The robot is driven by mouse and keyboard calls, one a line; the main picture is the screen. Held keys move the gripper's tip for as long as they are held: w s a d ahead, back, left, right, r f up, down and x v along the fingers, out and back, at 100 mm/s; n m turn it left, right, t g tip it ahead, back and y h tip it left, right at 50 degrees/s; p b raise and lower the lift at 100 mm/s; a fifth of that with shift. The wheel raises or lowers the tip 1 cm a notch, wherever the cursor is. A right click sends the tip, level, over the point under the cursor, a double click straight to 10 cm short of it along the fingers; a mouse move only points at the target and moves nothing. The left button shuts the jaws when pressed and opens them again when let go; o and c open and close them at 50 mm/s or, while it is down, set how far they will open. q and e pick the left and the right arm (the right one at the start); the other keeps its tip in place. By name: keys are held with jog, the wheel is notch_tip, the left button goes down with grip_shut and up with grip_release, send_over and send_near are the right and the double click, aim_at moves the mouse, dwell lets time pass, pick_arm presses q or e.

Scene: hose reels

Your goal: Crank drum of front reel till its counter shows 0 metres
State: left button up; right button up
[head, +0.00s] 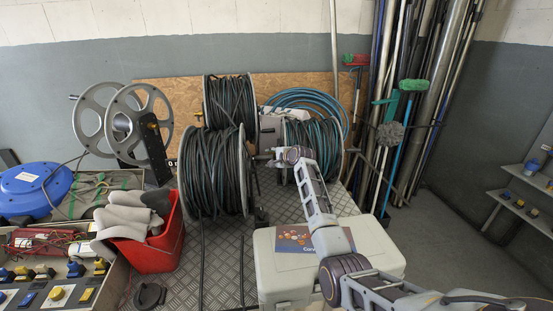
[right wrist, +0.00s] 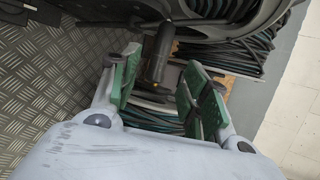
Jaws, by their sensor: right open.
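The front reel (head: 213,172) stands upright on the metal plate floor, wound with dark hose. My right gripper (head: 262,158) is at the right side of this reel, near its flange. In the right wrist view my right gripper (right wrist: 163,82) is open, its green pads apart. A dark cylindrical crank handle (right wrist: 160,52) shows between the fingertips, with a gap to the pads; I cannot tell how deep it sits between them. A small dark box with a white mark (head: 172,163) is left of the reel; its reading is too small to read. My left gripper is out of view.
Another dark-hose reel (head: 230,102) and a blue-hose reel (head: 318,140) stand behind. An empty grey reel (head: 90,118) is at left. A red bin (head: 165,250) and a pale case (head: 275,262) flank the plate floor. Poles and brushes (head: 405,120) lean at right.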

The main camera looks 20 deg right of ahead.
jog(key=shift+v, duration=1.65)
